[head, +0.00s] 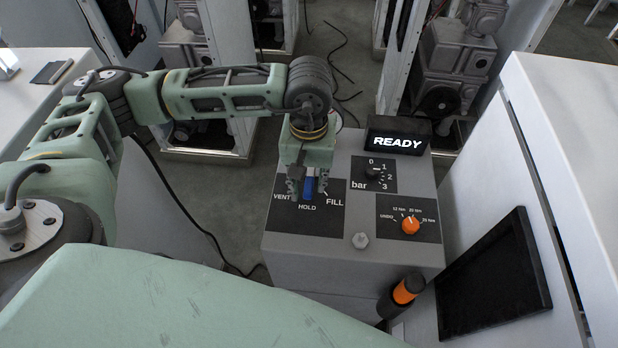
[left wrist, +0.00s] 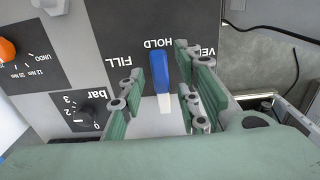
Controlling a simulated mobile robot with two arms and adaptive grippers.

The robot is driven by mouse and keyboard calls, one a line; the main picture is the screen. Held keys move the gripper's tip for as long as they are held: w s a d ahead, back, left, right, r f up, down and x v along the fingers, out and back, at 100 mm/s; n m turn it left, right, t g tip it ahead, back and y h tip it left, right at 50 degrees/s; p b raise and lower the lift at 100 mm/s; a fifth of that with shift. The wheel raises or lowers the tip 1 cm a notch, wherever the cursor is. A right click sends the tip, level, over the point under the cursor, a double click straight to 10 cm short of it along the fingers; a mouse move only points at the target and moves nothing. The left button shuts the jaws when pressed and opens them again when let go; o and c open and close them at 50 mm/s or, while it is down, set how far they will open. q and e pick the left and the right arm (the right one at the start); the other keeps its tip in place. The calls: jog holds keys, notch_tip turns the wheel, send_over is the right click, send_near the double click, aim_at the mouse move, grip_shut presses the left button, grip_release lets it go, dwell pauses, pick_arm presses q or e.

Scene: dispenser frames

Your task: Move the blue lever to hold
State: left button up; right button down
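The blue lever (head: 308,188) is on a black panel (head: 322,222) marked VENT, HOLD and FILL, on top of the grey dispenser box. It shows between the VENT and FILL words, just above HOLD. In the left wrist view the lever (left wrist: 158,70) has its end close to the HOLD word. My left gripper (head: 307,184) reaches down over the lever. Its fingers (left wrist: 162,88) stand apart on either side of the lever, with gaps visible, so it is open around it. The lever's base is partly hidden. My right gripper is not in view.
A lit READY display (head: 398,142), a bar dial (head: 373,174) and an orange knob (head: 410,225) are on the box to the right. A bolt (head: 360,240) is in front. An orange-and-black handle (head: 404,291) is at the front right. A white cabinet (head: 575,130) stands farther right.

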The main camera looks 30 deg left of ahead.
aim_at(309, 186)
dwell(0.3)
pick_arm(q)
notch_tip(309, 186, up, 12)
dwell(0.4)
jog(key=shift+f, duration=0.1)
dwell(0.4)
